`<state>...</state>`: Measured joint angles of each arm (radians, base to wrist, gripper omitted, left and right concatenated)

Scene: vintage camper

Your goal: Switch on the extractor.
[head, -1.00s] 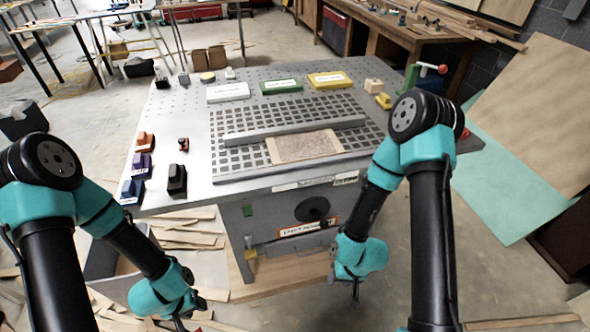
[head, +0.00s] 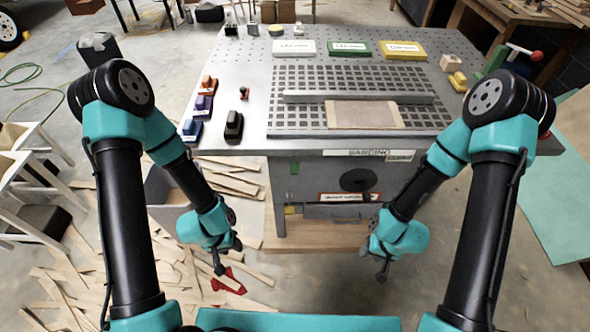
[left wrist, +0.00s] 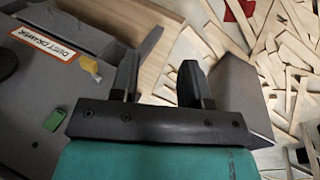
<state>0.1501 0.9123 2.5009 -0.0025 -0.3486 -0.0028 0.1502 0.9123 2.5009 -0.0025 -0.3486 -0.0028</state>
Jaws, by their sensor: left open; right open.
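The grey sanding table (head: 330,160) stands ahead of me. No part of it is clearly labelled as an extractor. Its front has a small green piece (head: 294,168), a yellow tab (head: 291,210), a dark round fitting (head: 357,180) and a red-edged label (head: 348,197) above a drawer. In the left wrist view the green piece (left wrist: 54,120), yellow tab (left wrist: 90,65) and label (left wrist: 43,43), reading something like "DUST DRAWER", lie left of the fingers. My left gripper (head: 222,265) is open and empty, apart from the table front. My right gripper (head: 383,268) hangs empty before the table, its fingers small.
The tabletop holds a grated bed with a metal fence (head: 360,97), a wooden panel (head: 364,115), coloured blocks and a green vise (head: 490,65). A grey bin (head: 165,190) and scattered wood strips (head: 75,280) lie left of the table base. The floor before the drawer is fairly clear.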

